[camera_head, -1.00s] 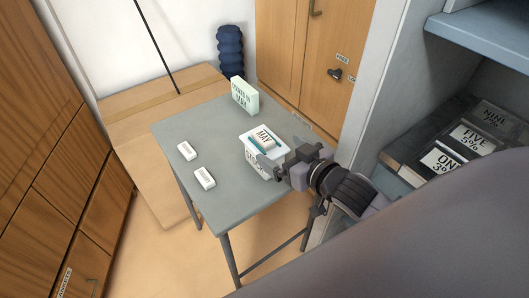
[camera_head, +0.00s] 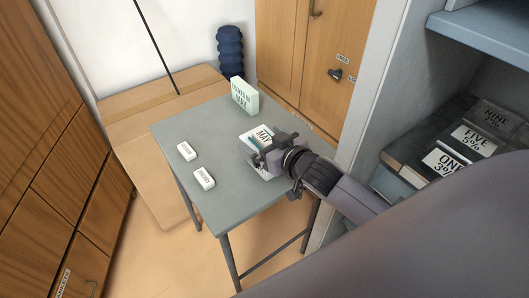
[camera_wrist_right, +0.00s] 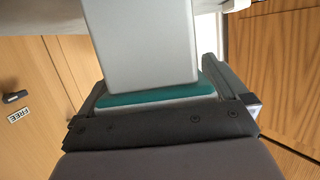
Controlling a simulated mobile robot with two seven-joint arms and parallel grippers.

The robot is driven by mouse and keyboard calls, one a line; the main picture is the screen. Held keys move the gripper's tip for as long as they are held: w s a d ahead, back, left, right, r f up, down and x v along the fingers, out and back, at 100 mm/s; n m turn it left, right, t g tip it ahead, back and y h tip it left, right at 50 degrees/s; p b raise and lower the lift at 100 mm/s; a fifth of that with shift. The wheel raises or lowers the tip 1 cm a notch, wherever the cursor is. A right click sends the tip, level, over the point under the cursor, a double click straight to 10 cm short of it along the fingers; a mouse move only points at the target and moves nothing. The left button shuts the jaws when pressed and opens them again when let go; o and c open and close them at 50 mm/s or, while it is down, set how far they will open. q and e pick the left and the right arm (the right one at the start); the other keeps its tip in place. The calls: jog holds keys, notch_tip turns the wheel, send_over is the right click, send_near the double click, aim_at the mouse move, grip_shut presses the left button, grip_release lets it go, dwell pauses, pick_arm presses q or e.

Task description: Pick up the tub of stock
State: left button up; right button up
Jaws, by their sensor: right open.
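The white tub of stock (camera_head: 248,136) stands on the grey table (camera_head: 215,130), with a white block marked MAY (camera_head: 263,133) and teal strips on its top. My right gripper (camera_head: 262,153) is open at the tub's near side and hides much of it, including the front lettering seen earlier. In the right wrist view, the gripper's fingers stand either side of a pale grey block (camera_wrist_right: 150,45) and a teal strip (camera_wrist_right: 155,98) over a white edge. I cannot tell whether the fingers touch the tub. My left gripper is not in view.
A pale green lettered box (camera_head: 244,95) stands behind the tub. Two small white blocks, one farther back (camera_head: 186,151) and one nearer (camera_head: 204,178), lie on the table's left. A shelf unit (camera_head: 478,38) with lettered boxes stands at right.

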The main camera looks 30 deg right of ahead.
jog(key=c, duration=1.2)
jog(key=shift+r, duration=0.1)
